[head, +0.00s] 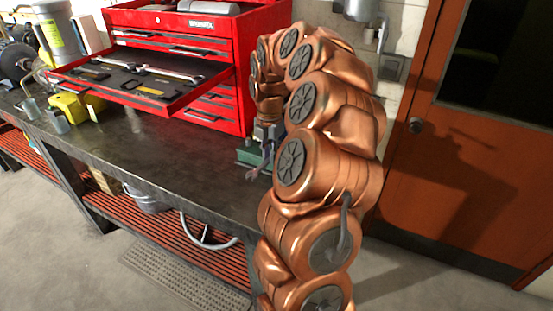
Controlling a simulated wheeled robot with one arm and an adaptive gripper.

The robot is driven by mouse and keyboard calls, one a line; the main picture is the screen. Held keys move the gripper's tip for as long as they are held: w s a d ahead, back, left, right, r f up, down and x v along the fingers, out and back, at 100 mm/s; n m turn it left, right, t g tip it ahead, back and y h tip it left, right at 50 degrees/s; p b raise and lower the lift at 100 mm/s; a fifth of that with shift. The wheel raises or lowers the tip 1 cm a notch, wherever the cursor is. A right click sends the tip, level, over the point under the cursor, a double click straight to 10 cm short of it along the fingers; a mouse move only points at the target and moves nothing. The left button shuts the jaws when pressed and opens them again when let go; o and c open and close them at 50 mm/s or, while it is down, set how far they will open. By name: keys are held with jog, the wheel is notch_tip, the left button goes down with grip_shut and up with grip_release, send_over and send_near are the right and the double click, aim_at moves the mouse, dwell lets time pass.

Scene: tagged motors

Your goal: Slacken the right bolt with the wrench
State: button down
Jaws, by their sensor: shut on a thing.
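My gripper (266,142) is at the end of my copper arm, low over the right part of the workbench. It is shut on a slim grey wrench (254,173), whose forked end points down and left. A green block-like thing (246,156), perhaps a motor, stands on the bench just behind and left of the gripper. My arm and gripper hide part of it. I cannot make out the right bolt, or whether the wrench touches anything.
A red tool chest (215,45) stands behind, its drawer (140,78) pulled out with a silver wrench (172,74) inside. Yellow and grey items (72,106) lie at the left. The dark bench top (165,150) is clear in the middle. An orange door (470,165) is at the right.

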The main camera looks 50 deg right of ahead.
jog(key=w+d+m+b, duration=0.2)
jog(key=w+m+b, duration=0.1)
jog(key=w+m, duration=0.4)
jog(key=shift+w+m, duration=0.15)
jog(key=shift+m, duration=1.55)
jog(key=shift+d, duration=0.1)
jog(key=shift+f+b, duration=0.7)
jog(key=shift+f, duration=0.55)
jog(key=shift+s+a+n+p, duration=0.15)
jog(key=shift+s+a+n, duration=0.1)
jog(key=shift+s+n, duration=0.25)
jog(key=shift+s+a+n+p, duration=0.15)
jog(key=shift+s+a+n, duration=0.1)
jog(key=shift+n, duration=0.45)
